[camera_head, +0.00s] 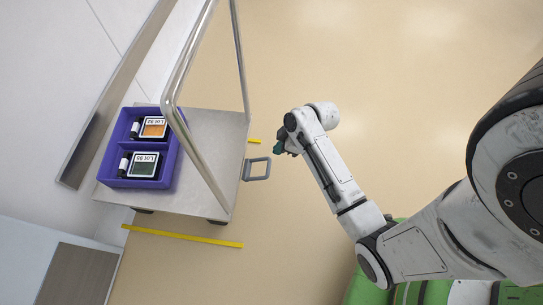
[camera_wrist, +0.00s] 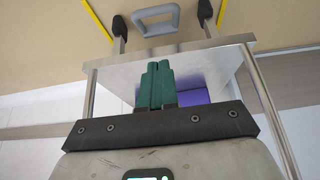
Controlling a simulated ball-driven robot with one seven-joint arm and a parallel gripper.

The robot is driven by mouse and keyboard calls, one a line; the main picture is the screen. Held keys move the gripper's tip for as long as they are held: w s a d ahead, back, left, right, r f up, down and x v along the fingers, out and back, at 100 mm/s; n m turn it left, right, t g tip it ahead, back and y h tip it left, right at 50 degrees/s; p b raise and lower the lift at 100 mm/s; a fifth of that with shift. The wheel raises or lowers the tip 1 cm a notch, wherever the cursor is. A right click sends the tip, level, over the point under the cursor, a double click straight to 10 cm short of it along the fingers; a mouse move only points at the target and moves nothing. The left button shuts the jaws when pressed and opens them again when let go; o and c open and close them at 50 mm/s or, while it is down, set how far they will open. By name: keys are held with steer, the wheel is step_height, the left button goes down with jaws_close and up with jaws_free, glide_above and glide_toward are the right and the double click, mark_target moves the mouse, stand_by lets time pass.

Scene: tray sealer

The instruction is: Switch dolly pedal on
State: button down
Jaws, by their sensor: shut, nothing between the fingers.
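The dolly (camera_head: 213,135) is a grey flat platform with a tall metal tube handle. Its pedal (camera_head: 258,169) is a grey loop sticking out from the platform's right edge in the head view. The pedal (camera_wrist: 157,20) also shows at the top of the wrist view, beyond the platform's edge. My gripper (camera_head: 279,149) is a little right of and above the pedal in the head view, apart from it. In the wrist view, the green fingers (camera_wrist: 158,68) are shut together and empty, and the dolly platform (camera_wrist: 112,75) lies behind them.
A purple crate (camera_head: 173,163) with two labelled packs and small dark bottles sits on the dolly. Yellow floor strips (camera_head: 185,237) lie beside the dolly. A wall and a long metal rail (camera_head: 112,98) stand at the left.

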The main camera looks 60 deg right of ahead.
steer(key=b, duration=0.4)
glide_above(270, 164)
steer(key=a, duration=0.2)
step_height(270, 164, down, 8)
steer(key=shift+d+f, duration=0.15)
steer(key=f, duration=0.1)
steer(key=f+b, duration=0.1)
steer(key=f, duration=0.1)
steer(key=shift+s+f+b, duration=0.15)
steer(key=shift+s+b, duration=0.1)
steer(key=shift+b, duration=0.05)
steer(key=shift+s+d+f, duration=0.15)
steer(key=shift+f, duration=0.3)
